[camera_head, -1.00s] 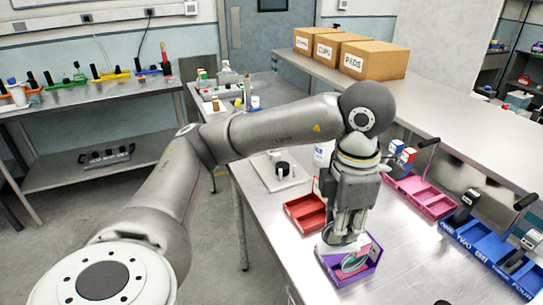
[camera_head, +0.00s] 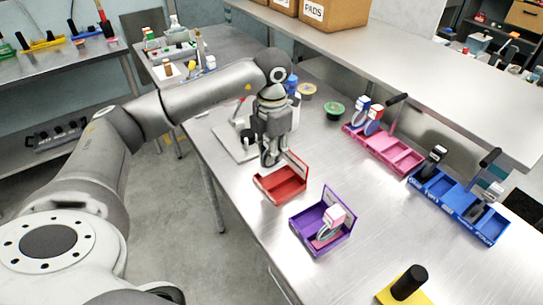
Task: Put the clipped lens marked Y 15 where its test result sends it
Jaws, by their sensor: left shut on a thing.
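My left gripper (camera_head: 268,160) is shut, pointing down just behind the red tray (camera_head: 281,186). The thing in its jaws is mostly hidden; a small round rim, seemingly a lens, shows at the fingertips. I cannot read any mark on it. The purple tray (camera_head: 303,232) stands in front of the red one and holds a lens with a pink clip (camera_head: 335,216), leaning inside. The red tray looks empty. A white stand (camera_head: 236,147) is just behind and left of the gripper. My right gripper is not in view.
A yellow block with a black knob (camera_head: 408,283) is at the front. Green (camera_head: 335,110) and yellow discs lie behind.

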